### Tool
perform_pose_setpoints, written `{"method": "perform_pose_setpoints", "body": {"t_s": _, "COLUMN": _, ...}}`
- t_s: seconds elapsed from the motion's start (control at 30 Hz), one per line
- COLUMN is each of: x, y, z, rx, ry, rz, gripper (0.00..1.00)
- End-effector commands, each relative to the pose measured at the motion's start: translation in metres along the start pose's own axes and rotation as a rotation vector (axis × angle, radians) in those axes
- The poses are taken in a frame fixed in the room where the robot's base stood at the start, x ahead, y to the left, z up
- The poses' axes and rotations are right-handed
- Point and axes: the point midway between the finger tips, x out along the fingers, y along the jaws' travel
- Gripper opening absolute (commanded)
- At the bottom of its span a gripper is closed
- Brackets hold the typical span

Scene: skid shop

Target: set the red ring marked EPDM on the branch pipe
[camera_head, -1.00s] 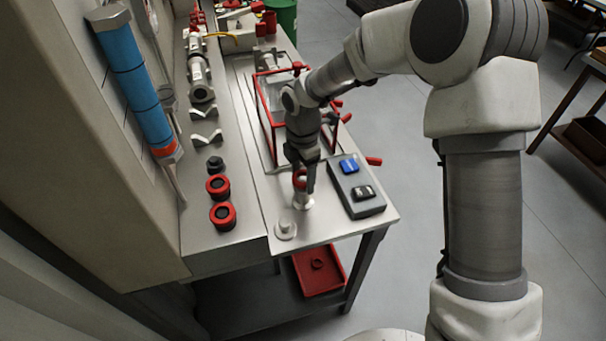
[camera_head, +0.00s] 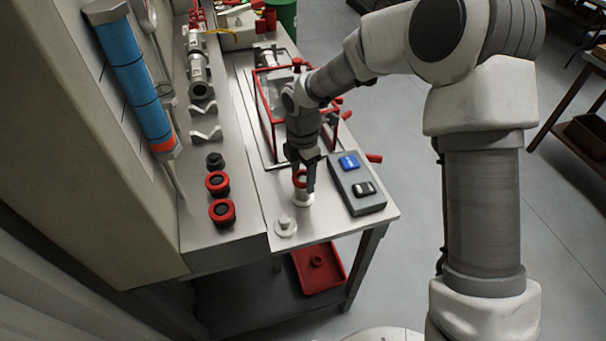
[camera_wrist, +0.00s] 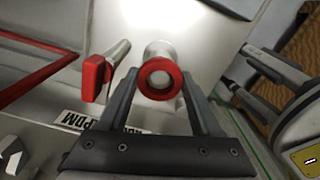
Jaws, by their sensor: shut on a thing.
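The red ring (camera_wrist: 148,79) is between the two fingers of my gripper (camera_wrist: 162,98) in the wrist view, its dark opening facing the camera. In the head view the ring (camera_head: 299,180) is between my gripper's fingertips (camera_head: 304,184). The pale branch pipe (camera_head: 303,199) stands upright just under the ring, near the front of the bench. In the wrist view the pipe (camera_wrist: 158,48) shows behind the ring. I cannot tell whether ring and pipe touch. A label reading in part "PDM" (camera_wrist: 82,121) lies below, partly hidden by my gripper.
A grey box (camera_head: 340,184) with a blue and a black item stands right of my gripper. A red frame (camera_head: 262,100) with red handles is behind it. Red-rimmed round parts (camera_head: 222,213) sit on the left ledge. A flanged pale disc (camera_head: 285,227) lies in front. A red tray (camera_head: 308,285) is below.

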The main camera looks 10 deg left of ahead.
Motion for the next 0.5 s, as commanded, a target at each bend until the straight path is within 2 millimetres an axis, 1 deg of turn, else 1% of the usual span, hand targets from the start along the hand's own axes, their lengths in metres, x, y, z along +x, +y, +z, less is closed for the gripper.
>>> {"method": "perform_pose_setpoints", "body": {"t_s": 0.27, "x": 0.0000, "y": 0.0001, "z": 0.0000, "rx": 0.000, "ry": 0.000, "rz": 0.000, "gripper": 0.25}}
{"method": "perform_pose_setpoints", "body": {"t_s": 0.5, "x": 0.0054, "y": 0.0000, "z": 0.0001, "rx": 0.000, "ry": 0.000, "rz": 0.000, "gripper": 0.25}}
